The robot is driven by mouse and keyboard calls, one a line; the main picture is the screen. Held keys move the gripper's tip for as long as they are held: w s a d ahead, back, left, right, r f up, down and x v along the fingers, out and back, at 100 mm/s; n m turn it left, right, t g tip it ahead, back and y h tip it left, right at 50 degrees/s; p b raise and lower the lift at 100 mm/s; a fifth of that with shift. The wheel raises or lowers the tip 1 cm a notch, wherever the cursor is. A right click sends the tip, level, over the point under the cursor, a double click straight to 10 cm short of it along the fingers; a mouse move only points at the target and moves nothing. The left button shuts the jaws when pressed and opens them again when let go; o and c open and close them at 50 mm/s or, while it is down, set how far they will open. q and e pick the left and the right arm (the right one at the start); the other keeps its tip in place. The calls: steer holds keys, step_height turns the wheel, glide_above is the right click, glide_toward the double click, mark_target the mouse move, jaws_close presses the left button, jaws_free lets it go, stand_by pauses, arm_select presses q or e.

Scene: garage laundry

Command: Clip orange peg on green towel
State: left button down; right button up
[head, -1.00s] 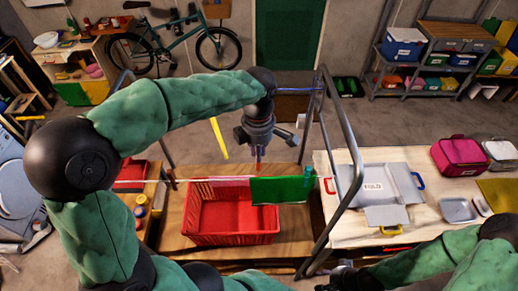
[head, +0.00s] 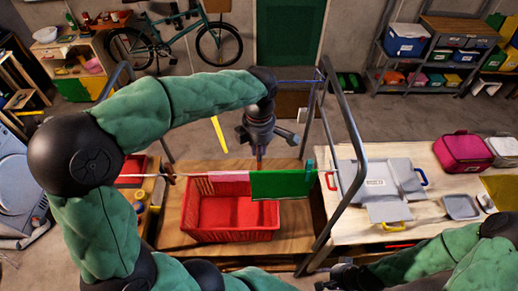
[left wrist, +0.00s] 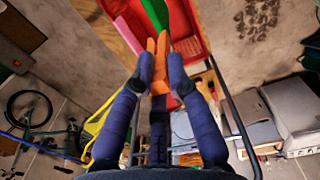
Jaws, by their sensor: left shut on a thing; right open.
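The green towel (head: 278,184) hangs over a line above the red crate. A teal peg (head: 310,166) sits at its right end. My left gripper (head: 260,158) points down just above the towel's top edge, near its left end. In the left wrist view it is shut on the orange peg (left wrist: 155,62), whose prongs point at the green towel (left wrist: 155,12). The peg's tips are at the towel's edge; I cannot tell whether they straddle it. The peg is mostly hidden in the head view. My right gripper (head: 345,277) is open, low at the bottom, partly dark and unclear.
A pink cloth (head: 228,177) hangs left of the towel above the red crate (head: 215,237). A grey metal frame post (head: 352,140) stands right of the line. The right table holds a grey open box (head: 402,180) and a pink bag (head: 467,152).

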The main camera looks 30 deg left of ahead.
mark_target(259, 166)
arm_select(q)
steer(key=shift+f+b, duration=3)
steer(key=shift+f, duration=1)
steer(key=c, duration=1.1)
jaws_free()
steer(key=shift+r, duration=0.1)
steer(key=shift+c, duration=0.2)
step_height(259, 166, up, 12)
steer(key=shift+r, duration=0.1)
